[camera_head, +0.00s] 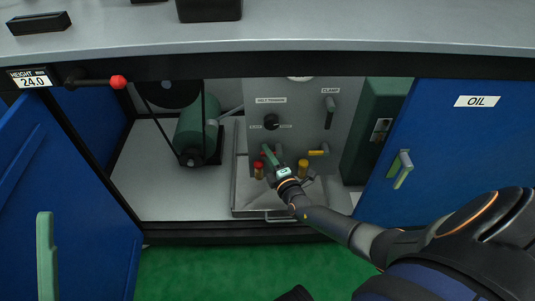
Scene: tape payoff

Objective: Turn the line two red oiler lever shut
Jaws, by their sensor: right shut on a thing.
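The red oiler lever (263,153) shows only as a small bit of red on the grey panel inside the open cabinet, beside my right gripper. My right gripper (270,157) reaches in from the lower right and is shut on this lever, covering most of it. How far the lever is turned cannot be seen. An oiler with a red top (258,170) stands just below. A yellow lever (317,153) and a yellow oiler (303,168) are to the right of the gripper. My left gripper is not in view.
A metal tray (245,212) lies below the panel. A green motor (192,132) with a belt stands left. Blue doors stand open left (65,205) and right (440,140), the right marked OIL. A red-knobbed height lever (118,82) juts under the worktop (330,25).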

